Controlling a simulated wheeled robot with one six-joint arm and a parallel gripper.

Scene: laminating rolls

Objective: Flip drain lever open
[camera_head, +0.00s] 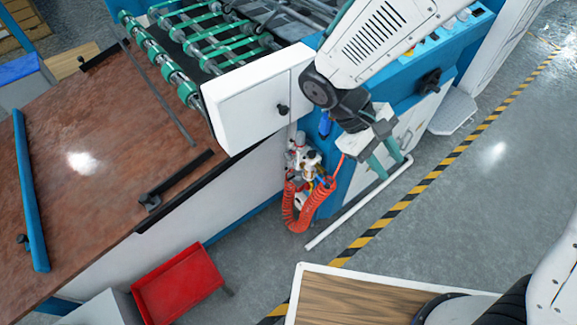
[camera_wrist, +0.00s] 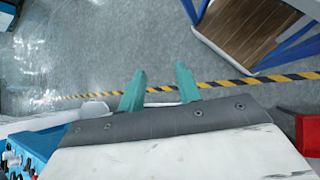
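My gripper (camera_head: 392,168) is at the machine's right side in the head view, its two teal fingers spread apart with nothing between them. In the wrist view my gripper (camera_wrist: 160,72) is also open, with only grey floor and a striped line beyond the fingertips. A cluster of valve fittings (camera_head: 308,162) with a coiled red hose (camera_head: 297,208) hangs on the blue machine side, left of and apart from my gripper. A drain lever cannot be made out for certain among these small parts; it is not recognisable in the wrist view either.
A white pipe (camera_head: 345,213) runs low beside the machine, close under my gripper in the picture. A white box panel (camera_head: 250,105) juts out above the fittings. A red bin (camera_head: 180,284) and a wood-topped platform (camera_head: 350,300) stand nearer.

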